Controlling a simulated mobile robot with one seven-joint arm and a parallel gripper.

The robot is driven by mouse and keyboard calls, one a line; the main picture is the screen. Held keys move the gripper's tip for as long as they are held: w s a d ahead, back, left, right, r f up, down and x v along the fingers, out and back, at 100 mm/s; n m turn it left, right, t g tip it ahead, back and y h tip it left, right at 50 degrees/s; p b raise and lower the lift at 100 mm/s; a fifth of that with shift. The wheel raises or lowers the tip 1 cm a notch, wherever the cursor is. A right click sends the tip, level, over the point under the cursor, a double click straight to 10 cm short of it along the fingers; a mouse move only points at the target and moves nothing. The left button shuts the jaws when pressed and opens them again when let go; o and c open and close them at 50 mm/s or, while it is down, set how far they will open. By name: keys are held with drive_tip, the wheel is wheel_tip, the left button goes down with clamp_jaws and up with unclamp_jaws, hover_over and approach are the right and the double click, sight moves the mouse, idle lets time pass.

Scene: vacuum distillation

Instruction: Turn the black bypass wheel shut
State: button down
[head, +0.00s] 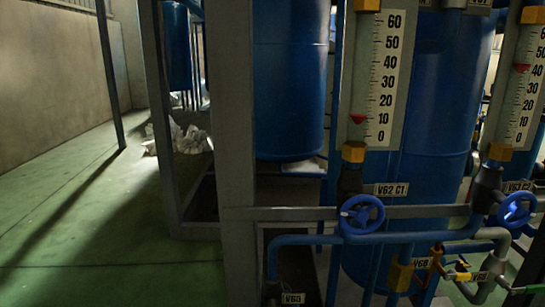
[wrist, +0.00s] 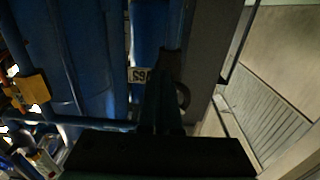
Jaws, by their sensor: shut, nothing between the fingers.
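No wheel that I can make out as black shows in the head view. In the wrist view a dark curved rim (wrist: 184,96), perhaps part of a handwheel, shows just right of my gripper's fingers; its colour is too dim to tell. My gripper (wrist: 163,82) is a dark shape reaching up from the bottom of the wrist view. Its fingers are together with nothing seen between them, in front of the pipework. I cannot tell whether they touch the rim. My gripper is not in the head view.
Blue handwheels (head: 361,214) and (head: 516,210) sit on the pipework at right. A label reading V62 C1 (head: 390,189) is beside the first; a V62 label (wrist: 140,75) shows inverted in the wrist view. A grey post (head: 232,120) stands left of them. Green floor (head: 90,215) is open at left.

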drive_tip(key=shift+a+r, duration=0.15)
drive_tip(key=shift+r, duration=0.1)
drive_tip(key=shift+w+a+b, duration=0.1)
drive_tip(key=shift+a+b, duration=0.65)
drive_tip(key=shift+b, duration=1)
drive_tip(key=shift+a+b, duration=0.4)
drive_tip(key=shift+b, duration=2.2)
drive_tip(key=shift+a+r+b, duration=0.1)
drive_tip(key=shift+a+b, duration=0.2)
drive_tip(key=shift+b, duration=0.65)
drive_tip(key=shift+f, duration=0.2)
drive_tip(key=s+b, duration=0.2)
drive_tip(key=s, duration=0.4)
drive_tip(key=shift+f, duration=0.45)
drive_tip(key=shift+s, duration=0.1)
